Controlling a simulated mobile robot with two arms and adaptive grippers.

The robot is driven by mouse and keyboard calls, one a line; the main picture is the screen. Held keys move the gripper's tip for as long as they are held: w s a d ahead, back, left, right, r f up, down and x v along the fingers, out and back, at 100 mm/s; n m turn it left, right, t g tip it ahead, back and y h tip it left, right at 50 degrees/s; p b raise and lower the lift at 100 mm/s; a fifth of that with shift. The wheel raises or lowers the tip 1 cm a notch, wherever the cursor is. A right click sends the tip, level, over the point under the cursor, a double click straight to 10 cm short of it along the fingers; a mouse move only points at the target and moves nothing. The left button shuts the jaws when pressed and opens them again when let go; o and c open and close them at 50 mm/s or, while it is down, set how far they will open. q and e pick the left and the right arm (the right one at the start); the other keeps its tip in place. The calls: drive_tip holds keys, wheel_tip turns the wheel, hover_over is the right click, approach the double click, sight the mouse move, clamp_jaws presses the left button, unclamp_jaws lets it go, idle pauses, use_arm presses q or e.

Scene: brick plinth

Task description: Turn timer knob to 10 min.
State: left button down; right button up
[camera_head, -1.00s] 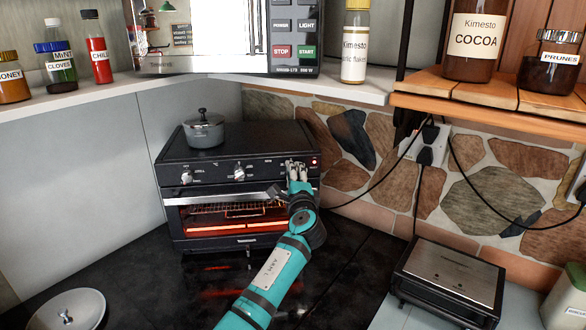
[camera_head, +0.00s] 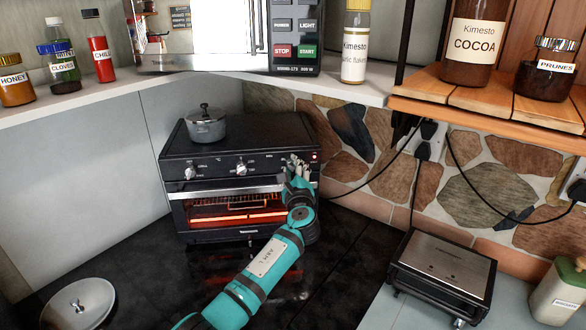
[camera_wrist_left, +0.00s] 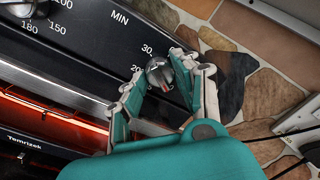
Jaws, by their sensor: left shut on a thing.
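The black toaster oven (camera_head: 176,200) stands on the dark counter, its window glowing orange. The timer knob (camera_wrist_left: 159,72) is at the right end of its control panel, small and grey. "MIN", "30" and "20" are printed beside it in the left wrist view. My left gripper (camera_head: 297,163) is at this knob, its fingers on either side of it and shut on it; the fingers also show in the left wrist view (camera_wrist_left: 156,76). The fingers hide part of the dial, and I cannot read the knob's setting. My right gripper is not in view.
Two other knobs, left (camera_head: 190,172) and middle (camera_head: 241,169), are on the panel. A small grey pot (camera_head: 206,127) sits on the oven. A stone wall (camera_head: 400,180) is close at the right. A steel-topped appliance (camera_head: 442,265) stands at front right.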

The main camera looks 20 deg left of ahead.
use_arm(q)
drive_tip(key=c, duration=1)
unclamp_jaws()
drive_tip(key=v, duration=1.2)
drive_tip(key=shift+d, duration=0.1)
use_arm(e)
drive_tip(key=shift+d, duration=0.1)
use_arm(q)
drive_tip(key=shift+f, duration=0.15)
